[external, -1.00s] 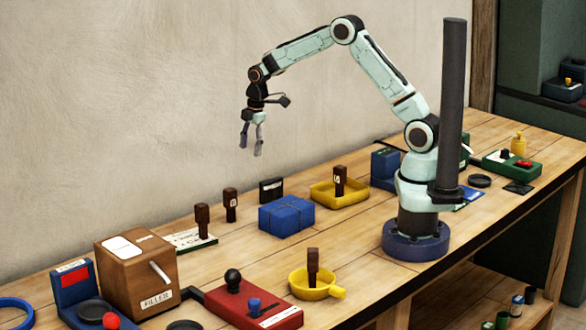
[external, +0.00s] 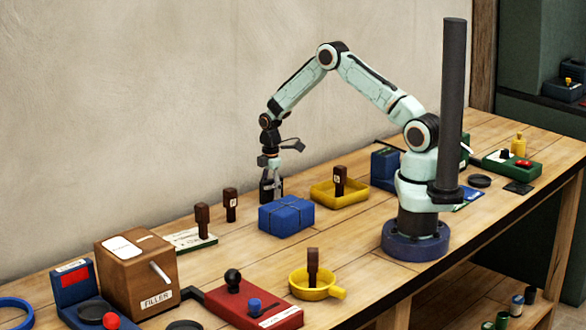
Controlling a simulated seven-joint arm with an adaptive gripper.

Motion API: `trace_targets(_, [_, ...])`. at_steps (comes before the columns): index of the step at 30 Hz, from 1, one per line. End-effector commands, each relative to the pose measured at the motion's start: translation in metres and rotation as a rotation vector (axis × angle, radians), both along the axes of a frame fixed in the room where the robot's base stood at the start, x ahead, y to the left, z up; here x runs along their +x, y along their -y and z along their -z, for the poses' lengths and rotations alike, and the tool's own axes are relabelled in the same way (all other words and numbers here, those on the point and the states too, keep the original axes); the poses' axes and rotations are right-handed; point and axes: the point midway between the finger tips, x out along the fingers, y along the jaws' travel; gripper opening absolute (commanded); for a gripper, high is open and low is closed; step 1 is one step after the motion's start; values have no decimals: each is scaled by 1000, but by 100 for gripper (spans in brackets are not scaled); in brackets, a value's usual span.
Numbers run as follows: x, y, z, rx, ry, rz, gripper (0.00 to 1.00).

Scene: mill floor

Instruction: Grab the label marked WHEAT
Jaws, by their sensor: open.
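No label that I can read as WHEAT shows in the external view; the small lettering is too fine. A small dark block (external: 264,187), with a pale strip on its front a second ago, stands behind the blue parcel. My gripper (external: 273,194) points down at this block with its jaws open and partly covers it; I cannot tell whether they touch. Brown stamps with small pale marks stand on the table: one in the yellow tray (external: 325,199), one in the yellow pan (external: 306,291), one on a white card (external: 181,241) and one loose (external: 230,205).
The blue tied parcel (external: 286,217) sits just in front of my gripper. The wooden FILLER box (external: 135,272), a red device (external: 242,308) and a blue scale-like device (external: 70,292) stand at the front left. Bare wood lies between the parcel and the pan.

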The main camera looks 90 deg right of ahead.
Motion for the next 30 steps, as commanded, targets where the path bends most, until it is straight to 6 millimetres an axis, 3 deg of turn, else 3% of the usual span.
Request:
trace_targets(1, [0,0,0,0,0,0,40])
trace_targets(5, [0,0,0,0,0,0,0])
trace_targets(20, [0,0,-6,-1,0,0,0])
trace_targets(25, [1,0,-32,-3,2,-1,0])
trace_targets(30, [-26,-20,-73,-3,2,-1,0])
